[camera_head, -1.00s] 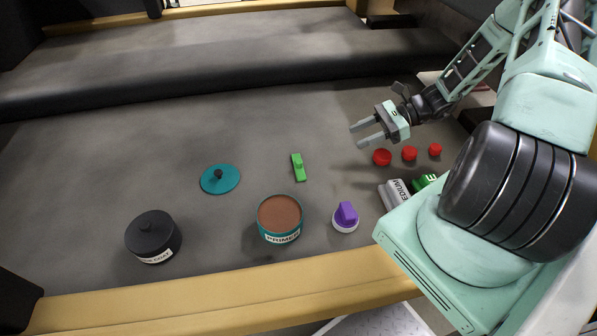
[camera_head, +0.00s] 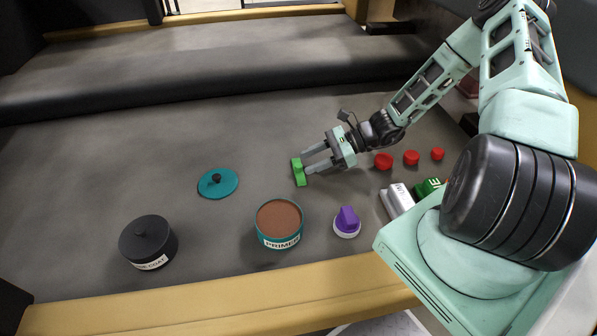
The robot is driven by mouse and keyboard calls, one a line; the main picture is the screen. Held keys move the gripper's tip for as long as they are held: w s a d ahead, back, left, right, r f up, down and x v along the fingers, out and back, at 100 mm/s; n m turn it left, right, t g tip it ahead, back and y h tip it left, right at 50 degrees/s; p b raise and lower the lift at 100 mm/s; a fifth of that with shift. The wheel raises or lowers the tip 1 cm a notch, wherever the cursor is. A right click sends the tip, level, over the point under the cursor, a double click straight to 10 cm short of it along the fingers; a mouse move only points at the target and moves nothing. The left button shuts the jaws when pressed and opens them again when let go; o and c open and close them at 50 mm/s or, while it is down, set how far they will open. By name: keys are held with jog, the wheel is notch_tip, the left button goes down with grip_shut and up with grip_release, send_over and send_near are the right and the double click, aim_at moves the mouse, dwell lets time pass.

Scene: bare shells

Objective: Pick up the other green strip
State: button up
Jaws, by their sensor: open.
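A small green strip (camera_head: 299,172) lies on the grey surface near the middle of the view, behind the primer tin. My gripper (camera_head: 305,163) is open, low over the surface, with its two fingertips at the right side of this strip. I cannot tell whether the fingers touch it. Another green item (camera_head: 428,187) with white lettering lies at the right, beside a grey lettered block, and my arm's base partly hides it.
An open primer tin (camera_head: 280,222), a purple-topped white item (camera_head: 347,222), a teal lid (camera_head: 217,183) and a black tin (camera_head: 147,241) stand around. Several red caps (camera_head: 411,158) sit to the right. A tan edge (camera_head: 220,294) runs along the front. The left surface is clear.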

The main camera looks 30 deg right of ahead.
aim_at(299, 169)
jog(key=shift+x, duration=1.3)
grip_shut()
